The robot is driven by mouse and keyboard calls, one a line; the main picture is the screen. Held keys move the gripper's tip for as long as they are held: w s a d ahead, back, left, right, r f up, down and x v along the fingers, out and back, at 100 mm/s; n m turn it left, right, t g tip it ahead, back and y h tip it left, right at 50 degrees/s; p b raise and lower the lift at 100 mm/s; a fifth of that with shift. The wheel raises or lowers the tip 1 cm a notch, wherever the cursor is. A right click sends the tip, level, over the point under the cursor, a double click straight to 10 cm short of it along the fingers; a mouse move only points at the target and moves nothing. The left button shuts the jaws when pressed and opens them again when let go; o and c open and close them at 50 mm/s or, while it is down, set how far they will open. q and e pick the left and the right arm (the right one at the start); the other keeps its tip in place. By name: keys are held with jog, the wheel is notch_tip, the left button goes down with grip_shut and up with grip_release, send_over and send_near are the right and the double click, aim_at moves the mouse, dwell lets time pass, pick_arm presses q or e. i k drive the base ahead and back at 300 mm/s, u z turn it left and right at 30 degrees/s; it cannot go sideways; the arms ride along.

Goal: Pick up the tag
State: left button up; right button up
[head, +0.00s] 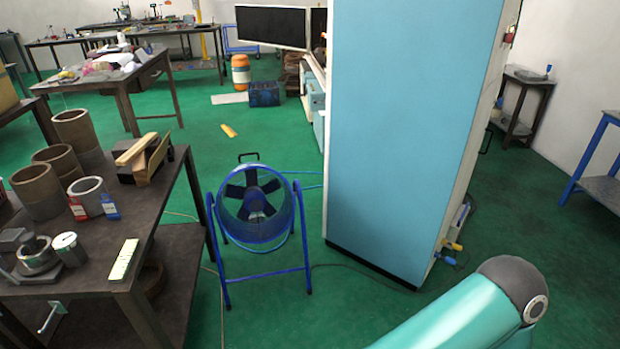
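Two small tags are on the dark workbench at the left in the head view. A red tag (77,209) and a blue tag (109,206) rest against or just in front of a short, light-rimmed hollow cylinder (90,193). I cannot tell which is the task's tag. A pale yellow strip with dark marks (123,260) lies near the bench's right front edge. Neither gripper is in view. A teal link of my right arm crosses the bottom right corner, far from the bench.
The workbench (176,200) also holds several brown hollow cylinders (79,130), wooden blocks (137,149) and metal parts (38,256). A blue drum fan (257,212) stands right of it. A tall light-blue cabinet (405,130) blocks the centre. Green floor (520,215) is clear at right.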

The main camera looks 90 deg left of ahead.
aim_at(110, 207)
jog(key=u, duration=0.25)
jog(key=i, duration=0.25)
jog(key=u, duration=2.9)
jog(key=k, duration=0.5)
jog(key=u, duration=0.4)
jog(key=i, duration=1.6)
jog(key=z, duration=0.35)
